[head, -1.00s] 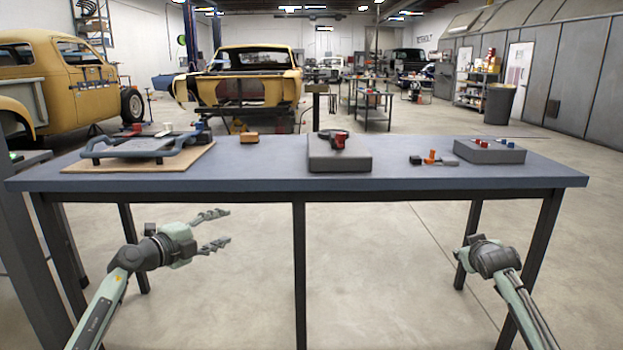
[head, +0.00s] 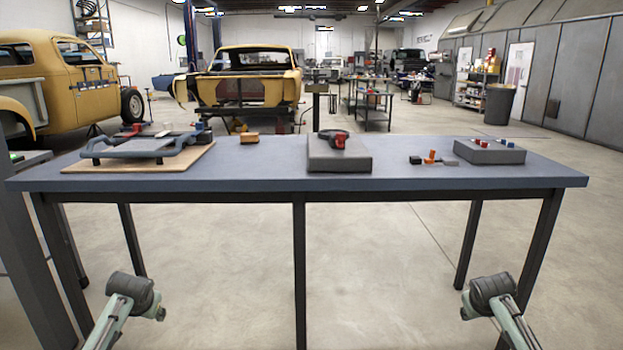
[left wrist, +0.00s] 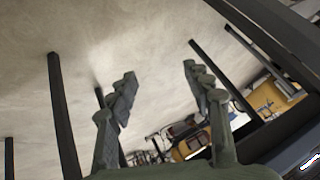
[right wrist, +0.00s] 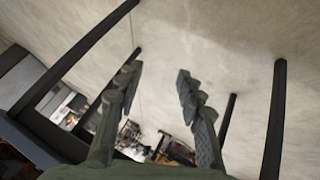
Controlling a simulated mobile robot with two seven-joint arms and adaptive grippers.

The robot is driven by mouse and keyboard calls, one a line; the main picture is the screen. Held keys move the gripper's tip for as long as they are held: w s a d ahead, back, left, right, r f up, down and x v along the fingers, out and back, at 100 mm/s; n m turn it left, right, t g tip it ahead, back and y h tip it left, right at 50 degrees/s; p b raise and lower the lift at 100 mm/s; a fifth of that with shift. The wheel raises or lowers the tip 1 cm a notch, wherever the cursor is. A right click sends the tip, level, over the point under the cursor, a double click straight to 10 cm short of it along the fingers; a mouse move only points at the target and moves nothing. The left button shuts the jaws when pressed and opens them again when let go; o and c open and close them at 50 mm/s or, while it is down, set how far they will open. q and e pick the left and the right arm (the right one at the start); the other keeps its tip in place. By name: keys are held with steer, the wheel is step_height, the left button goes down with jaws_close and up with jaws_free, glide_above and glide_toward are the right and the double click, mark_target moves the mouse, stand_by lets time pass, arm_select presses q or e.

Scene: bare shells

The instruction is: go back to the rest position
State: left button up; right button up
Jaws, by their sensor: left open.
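My left gripper (left wrist: 160,85) shows in the left wrist view with its two fingers apart and nothing between them. My right gripper (right wrist: 157,85) shows in the right wrist view, also with its fingers apart and empty. In the head view only arm links show, low at the left and right; both grippers' fingers are out of that view. Both arms are below the tabletop's height, on the near side of the blue-grey workbench (head: 250,183). Floor and bench legs lie beyond the fingers in both wrist views.
On the bench are a wooden board (head: 190,160) carrying a blue-handled frame (head: 130,151), an orange block (head: 249,138), a grey box (head: 338,160) with a red tool (head: 337,137), small orange parts (head: 431,158) and a grey block (head: 490,153) with coloured pegs. Floor between the arms is clear.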

arm_select(q)
steer(key=s+d+f+m+g+h, duration=0.1)
steer(key=s+d+f, duration=0.3)
steer(key=s+f, duration=0.45)
steer(key=s+d+f+g+h, duration=0.1)
steer(key=s+d+f, duration=0.4)
steer(key=s, duration=0.6)
arm_select(e)
steer(key=s+a+f+n+g+y, duration=0.1)
steer(key=s+a+f, duration=0.3)
steer(key=s+f, duration=0.45)
steer(key=s+a+f+g+y, duration=0.1)
steer(key=s+a+f, duration=0.4)
steer(key=s, duration=0.6)
arm_select(q)
steer(key=s+d+f, duration=0.2)
steer(key=s, duration=0.6)
steer(key=s+d+f+g, duration=0.1)
steer(key=s+d+f, duration=0.1)
steer(key=s, duration=0.7)
steer(key=shift+s+g+h, duration=0.3)
arm_select(e)
steer(key=s+a+f+g, duration=0.1)
steer(key=s+a+f, duration=0.1)
steer(key=s, duration=0.6)
steer(key=s+a+f, duration=0.2)
steer(key=s, duration=0.7)
steer(key=shift+s+g+y, duration=0.3)
steer(key=shift+g+y, duration=0.1)
